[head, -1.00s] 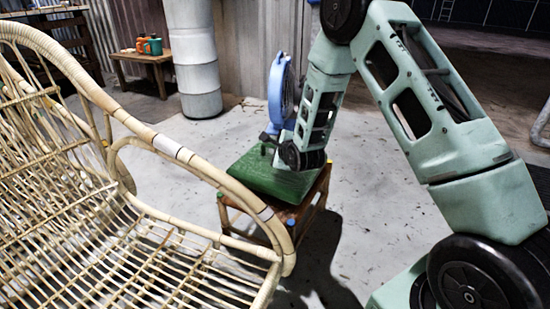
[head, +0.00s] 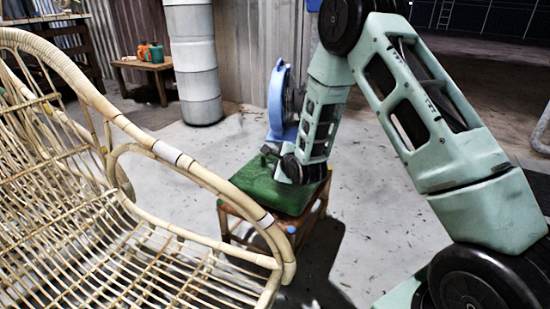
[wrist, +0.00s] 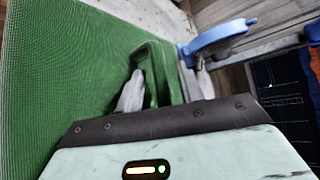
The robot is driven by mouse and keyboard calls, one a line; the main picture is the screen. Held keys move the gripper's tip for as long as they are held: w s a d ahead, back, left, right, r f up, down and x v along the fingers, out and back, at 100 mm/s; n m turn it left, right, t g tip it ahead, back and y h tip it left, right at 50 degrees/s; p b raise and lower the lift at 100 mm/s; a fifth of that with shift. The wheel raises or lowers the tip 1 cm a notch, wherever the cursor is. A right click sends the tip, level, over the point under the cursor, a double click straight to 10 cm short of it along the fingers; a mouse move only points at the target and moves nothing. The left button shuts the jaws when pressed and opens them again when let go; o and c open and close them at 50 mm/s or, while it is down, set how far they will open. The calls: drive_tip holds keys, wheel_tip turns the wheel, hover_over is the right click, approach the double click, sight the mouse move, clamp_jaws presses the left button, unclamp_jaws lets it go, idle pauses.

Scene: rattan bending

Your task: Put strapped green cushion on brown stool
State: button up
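The green cushion (head: 270,194) lies on top of the brown stool (head: 309,215), covering most of the seat. My gripper (head: 270,150) is at the cushion's far side, low over its top and partly hidden behind my wrist. In the wrist view the cushion (wrist: 60,70) fills the left side, and its green strap (wrist: 152,52) stands up as a loop. The fingers of my gripper (wrist: 162,92) are apart, one on each side of the strap, and I see no clear grip on it.
A large rattan chair (head: 165,152) fills the left, its armrest close to the stool. A blue fan-like object (head: 278,100) stands behind the stool. A small table (head: 150,66) with cups and a pale column (head: 196,60) are farther back.

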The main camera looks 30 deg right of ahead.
drive_tip(key=p+v, duration=0.4)
drive_tip(key=v, duration=0.6)
drive_tip(key=shift+s+r, duration=0.1)
drive_tip(key=shift+r, duration=0.1)
drive_tip(key=shift+s+a+r, duration=0.1)
drive_tip(key=shift+s+a, duration=0.05)
drive_tip(key=shift+a, duration=0.1)
drive_tip(key=s+a+r+n+g+y, duration=0.25)
drive_tip(key=s+a+n, duration=0.25)
drive_tip(key=a+n, duration=0.35)
drive_tip(key=s+a+r+n+g+y, duration=0.2)
drive_tip(key=s+a+r+n+g, duration=0.15)
drive_tip(key=s+a+n, duration=0.4)
drive_tip(key=s+a+r+n+g+h, duration=0.1)
drive_tip(key=s+a+r+n+g, duration=0.1)
drive_tip(key=s+n, duration=0.6)
drive_tip(key=s+a+r+n+g+h, duration=0.1)
drive_tip(key=s+a+r+n+g, duration=0.2)
drive_tip(key=s+n, duration=0.4)
drive_tip(key=s+r+g, duration=0.1)
drive_tip(key=s+g, duration=0.1)
drive_tip(key=s, duration=0.2)
drive_tip(key=shift+s+r+n+h, duration=0.3)
drive_tip(key=shift+s+n+h, duration=0.05)
drive_tip(key=shift+s+n, duration=0.05)
wheel_tip(320, 180, up, 50)
drive_tip(key=p, duration=5)
drive_tip(key=shift+r, duration=0.15)
